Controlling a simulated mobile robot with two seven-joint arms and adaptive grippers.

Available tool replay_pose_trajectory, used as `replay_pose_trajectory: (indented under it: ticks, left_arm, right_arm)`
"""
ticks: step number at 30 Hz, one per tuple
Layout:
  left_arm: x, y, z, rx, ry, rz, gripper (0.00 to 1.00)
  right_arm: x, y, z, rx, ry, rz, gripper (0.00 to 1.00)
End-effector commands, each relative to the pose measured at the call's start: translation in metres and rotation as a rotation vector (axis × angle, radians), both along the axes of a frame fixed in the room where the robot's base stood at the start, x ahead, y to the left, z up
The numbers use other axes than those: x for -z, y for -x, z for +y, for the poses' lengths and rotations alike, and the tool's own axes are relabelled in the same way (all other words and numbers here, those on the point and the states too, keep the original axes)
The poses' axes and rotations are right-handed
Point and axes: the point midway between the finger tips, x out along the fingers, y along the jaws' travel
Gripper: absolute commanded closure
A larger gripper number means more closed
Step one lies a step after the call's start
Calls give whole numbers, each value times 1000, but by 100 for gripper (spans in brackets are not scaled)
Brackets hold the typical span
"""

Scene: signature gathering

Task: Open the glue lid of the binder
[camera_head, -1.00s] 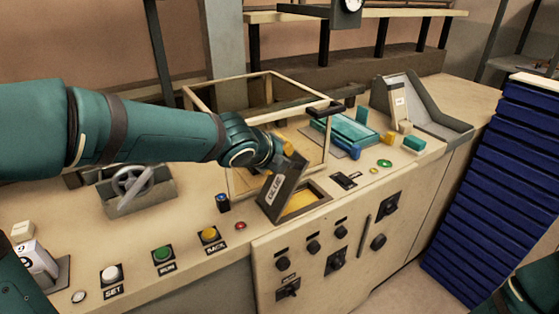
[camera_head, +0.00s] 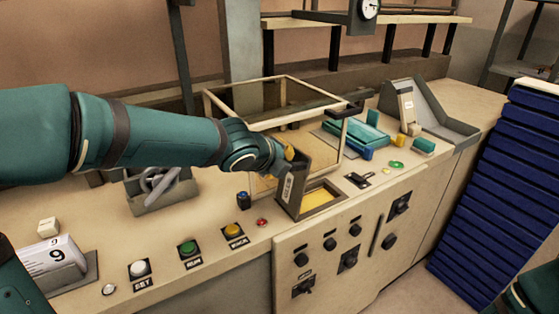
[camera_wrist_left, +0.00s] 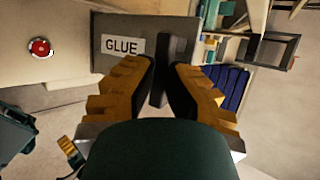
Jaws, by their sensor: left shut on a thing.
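The binder's grey glue lid (camera_head: 318,160) stands nearly upright at the left side of its framed opening (camera_head: 322,198), which shows yellow inside. In the left wrist view the lid (camera_wrist_left: 180,30) shows a white GLUE label, with a dark handle (camera_wrist_left: 177,62) beside it. My left gripper (camera_wrist_left: 165,80) is shut on this handle, with its orange fingers on either side. In the head view the same gripper (camera_head: 288,158) is at the lid's upper left, mostly hidden by my arm and the lid.
A clear box with a pale frame (camera_head: 275,82) stands right behind the lid. White, green and yellow buttons (camera_head: 188,248) line the front edge to the left. A blue stack (camera_head: 495,190) stands at the right.

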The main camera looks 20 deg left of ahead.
Motion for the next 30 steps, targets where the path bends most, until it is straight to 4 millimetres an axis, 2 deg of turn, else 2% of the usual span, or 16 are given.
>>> replay_pose_trajectory:
  ticks: [1,3,4,6,7,25,30]
  left_arm:
    - [14,4,1,-2,-6,31,100]
    - [14,4,1,-2,-6,31,100]
    - [14,4,1,-3,-6,31,82]
    - [14,4,1,-2,-6,31,58]
    - [13,4,1,-2,-6,30,54]
    - [7,2,-1,1,-3,16,54]
    - [1,8,1,-1,-3,12,54]
  right_arm:
    - [1,0,0,0,0,0,53]
    - [1,0,0,0,0,0,53]
    - [1,0,0,0,0,0,53]
    - [1,0,0,0,0,0,53]
    - [1,0,0,0,0,0,53]
    - [0,0,0,0,0,0,53]
    - [0,0,0,0,0,0,53]
